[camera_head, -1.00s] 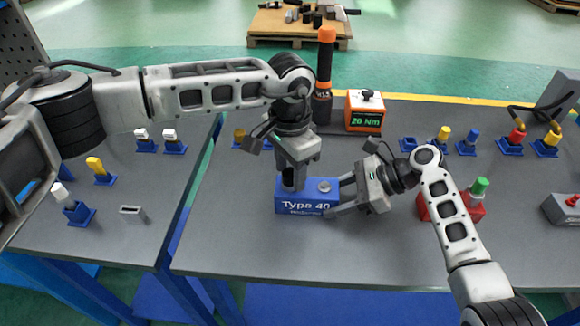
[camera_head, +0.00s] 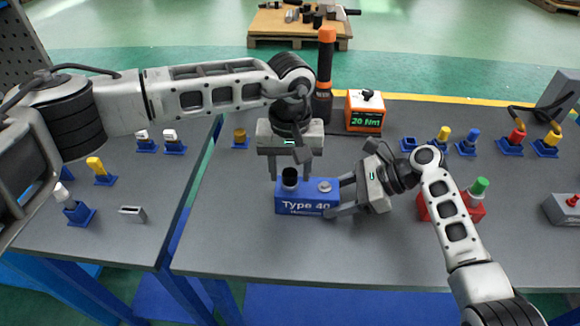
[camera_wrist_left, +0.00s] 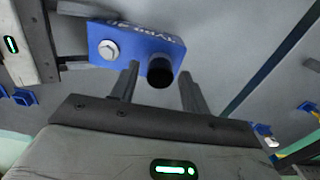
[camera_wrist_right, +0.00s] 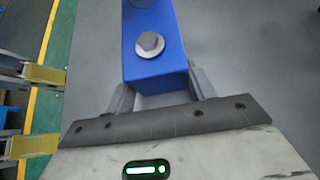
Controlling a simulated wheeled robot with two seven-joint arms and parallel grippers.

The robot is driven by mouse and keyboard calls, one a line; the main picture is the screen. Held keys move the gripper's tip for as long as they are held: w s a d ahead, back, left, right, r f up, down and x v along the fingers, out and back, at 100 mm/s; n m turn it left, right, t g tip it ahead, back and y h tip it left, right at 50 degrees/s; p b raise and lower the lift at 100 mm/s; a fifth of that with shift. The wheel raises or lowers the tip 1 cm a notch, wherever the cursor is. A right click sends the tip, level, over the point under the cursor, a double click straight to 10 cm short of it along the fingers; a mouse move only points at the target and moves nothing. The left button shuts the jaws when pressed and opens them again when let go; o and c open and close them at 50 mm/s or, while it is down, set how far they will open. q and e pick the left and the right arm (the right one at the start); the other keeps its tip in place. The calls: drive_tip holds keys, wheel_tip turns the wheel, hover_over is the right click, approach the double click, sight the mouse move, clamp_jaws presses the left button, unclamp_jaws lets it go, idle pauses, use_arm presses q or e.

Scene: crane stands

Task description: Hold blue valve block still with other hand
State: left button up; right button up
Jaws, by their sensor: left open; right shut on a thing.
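The blue valve block (camera_head: 306,207), marked "Type 40", lies on the grey table. A black cylindrical fitting (camera_head: 290,178) stands on its left part and a silver bolt (camera_head: 324,186) on its right part. My right gripper (camera_head: 347,194) is shut on the block's right end; the right wrist view shows the blue block (camera_wrist_right: 153,68) between its fingers. My left gripper (camera_head: 290,172) is open above the block's left part. In the left wrist view its fingers (camera_wrist_left: 158,88) stand on either side of the black fitting (camera_wrist_left: 160,72), apart from it.
An orange-topped black tool (camera_head: 325,75) and an orange "20 Nm" box (camera_head: 365,112) stand behind the block. A red block with a green cap (camera_head: 478,188) is to the right. Several small fittings on blue bases line the back right. The table in front is clear.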

use_arm(q)
drive_tip(key=n, duration=1.5)
clamp_jaws()
drive_tip(key=m, duration=0.5)
